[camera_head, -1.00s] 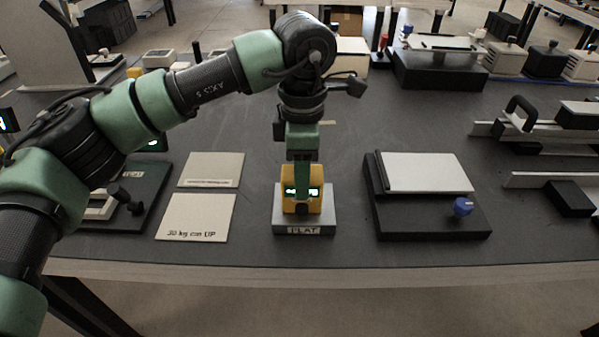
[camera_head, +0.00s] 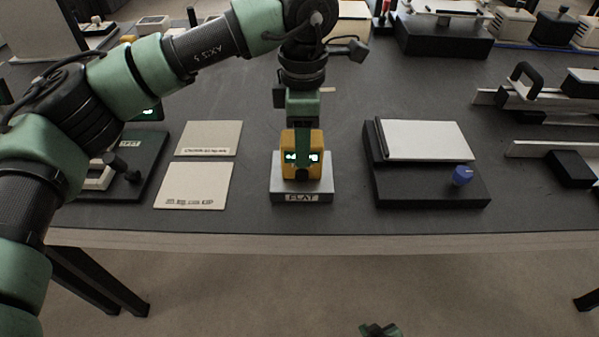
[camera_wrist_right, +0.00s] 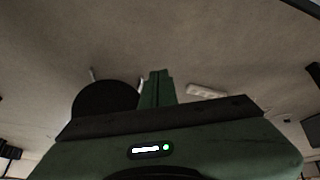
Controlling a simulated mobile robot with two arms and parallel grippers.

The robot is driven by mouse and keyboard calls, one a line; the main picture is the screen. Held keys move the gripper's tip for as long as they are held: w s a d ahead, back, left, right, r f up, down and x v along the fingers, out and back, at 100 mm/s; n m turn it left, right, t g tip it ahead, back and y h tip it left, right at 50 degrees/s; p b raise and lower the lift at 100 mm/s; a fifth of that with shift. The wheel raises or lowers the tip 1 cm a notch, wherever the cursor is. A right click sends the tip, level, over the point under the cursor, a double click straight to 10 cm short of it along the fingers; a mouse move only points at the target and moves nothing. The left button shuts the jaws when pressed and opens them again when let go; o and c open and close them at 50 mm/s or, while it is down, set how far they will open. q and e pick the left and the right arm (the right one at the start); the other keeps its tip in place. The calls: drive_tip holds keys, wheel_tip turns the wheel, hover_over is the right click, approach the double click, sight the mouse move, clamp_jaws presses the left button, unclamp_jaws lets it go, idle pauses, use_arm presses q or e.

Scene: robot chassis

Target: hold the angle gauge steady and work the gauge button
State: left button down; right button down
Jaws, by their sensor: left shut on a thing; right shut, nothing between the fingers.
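The angle gauge (camera_head: 288,142), a yellow box with a lit green display, sits upright on a grey block (camera_head: 325,187) labelled FLAT. My left gripper (camera_head: 302,148) comes down from above and is shut on the gauge, its green finger crossing the middle of the front and hiding part of the display. A dark round spot shows low on the gauge's front; I cannot tell if it is the button. My right gripper (camera_head: 380,329) just shows at the bottom edge, in front of the table and away from the gauge. In the right wrist view its green fingers (camera_wrist_right: 157,88) are together and empty.
Right of the gauge is a black base with a white plate (camera_head: 425,140) and a blue knob (camera_head: 462,175). Left are two pale cards (camera_head: 193,186) and a dark green fixture (camera_head: 140,160). The table's front edge (camera_head: 330,243) lies between my right gripper and the gauge.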

sight(302, 175)
drive_tip(key=w+a+r+n+t+y, duration=0.1)
drive_tip(key=a+r, duration=0.4)
drive_tip(key=r, duration=0.6)
drive_tip(key=w+a+r+n+t+y, duration=0.1)
drive_tip(key=a+r+n+t+y, duration=0.3)
drive_tip(key=r, duration=0.7)
drive_tip(key=w+a+r+n+t+y, duration=0.1)
drive_tip(key=a+r+n+t+y, duration=0.1)
drive_tip(key=a+r+y, duration=0.2)
drive_tip(key=shift+a+r+y, duration=0.1)
drive_tip(key=shift+a+r, duration=0.5)
drive_tip(key=shift+r, duration=0.7)
drive_tip(key=shift+a+r+y, duration=0.1)
drive_tip(key=shift+a+r, duration=0.5)
drive_tip(key=shift+r, duration=0.7)
drive_tip(key=shift+a+r+y, duration=0.1)
drive_tip(key=shift+a+r, duration=0.5)
drive_tip(key=shift+r, duration=0.7)
wheel_tip(302, 175, up, 11)
drive_tip(key=s+a+n+t+y, duration=0.1)
drive_tip(key=n+t+y, duration=0.1)
drive_tip(key=t+y, duration=0.1)
drive_tip(key=shift+a+y, duration=0.25)
drive_tip(key=shift+y, duration=0.15)
drive_tip(key=shift+f, duration=0.1)
drive_tip(key=shift+w, duration=4.35)
drive_tip(key=shift+w, duration=0.2)
drive_tip(key=shift+w, duration=0.2)
